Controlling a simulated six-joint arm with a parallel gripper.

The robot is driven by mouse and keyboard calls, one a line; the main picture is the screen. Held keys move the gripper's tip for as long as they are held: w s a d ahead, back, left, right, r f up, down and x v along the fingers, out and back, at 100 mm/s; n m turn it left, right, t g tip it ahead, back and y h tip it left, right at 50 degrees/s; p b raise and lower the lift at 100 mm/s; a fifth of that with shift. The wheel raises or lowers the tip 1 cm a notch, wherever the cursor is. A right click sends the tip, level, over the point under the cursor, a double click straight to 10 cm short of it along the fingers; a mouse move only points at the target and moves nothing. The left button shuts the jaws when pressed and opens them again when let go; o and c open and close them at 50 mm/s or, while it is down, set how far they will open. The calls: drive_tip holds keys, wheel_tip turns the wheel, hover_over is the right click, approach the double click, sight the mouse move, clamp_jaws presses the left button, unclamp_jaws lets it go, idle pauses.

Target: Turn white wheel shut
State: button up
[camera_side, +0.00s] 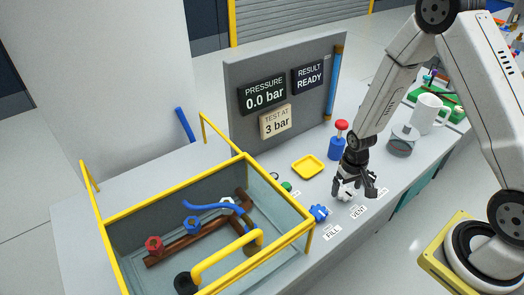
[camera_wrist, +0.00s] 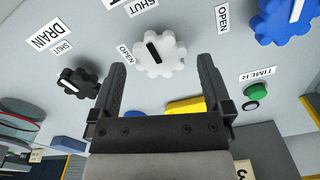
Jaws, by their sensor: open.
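The white wheel (camera_wrist: 160,53) is a lobed knob with a black bar across its top, running from upper left to lower right. An OPEN label (camera_wrist: 125,55) is at its left and a SHUT label (camera_wrist: 138,4) above it. My gripper (camera_wrist: 162,66) is open, pointing down, with its two fingers either side of the wheel's near part in the wrist view; I cannot tell whether they touch it. In the side view my gripper (camera_side: 359,192) is over the white wheel (camera_side: 345,190), partly hiding it, by the VENT label (camera_side: 358,212).
A black wheel (camera_wrist: 78,83) marked DRAIN and a blue wheel (camera_wrist: 285,20) flank the white one. A green button (camera_wrist: 255,92) is close by. A yellow tray (camera_side: 308,167), a blue-and-red object (camera_side: 338,141), a mug (camera_side: 428,114) and a yellow-framed tank (camera_side: 120,214) stand around.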

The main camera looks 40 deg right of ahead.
sight(345, 191)
drive_tip(key=shift+r, duration=3.2)
drive_tip(key=shift+a+r, duration=0.2)
drive_tip(key=shift+r, duration=0.25)
drive_tip(key=s+a+r+n+t, duration=0.1)
drive_tip(key=s+a+r, duration=0.1)
drive_tip(key=r, duration=0.3)
drive_tip(key=s+a+r+n+t, duration=0.1)
drive_tip(key=s+a+r+n, duration=0.1)
drive_tip(key=s+a+r, duration=0.1)
drive_tip(key=shift+s+a+r+t, duration=0.3)
drive_tip(key=shift+a+r, duration=0.5)
drive_tip(key=shift+r, duration=0.45)
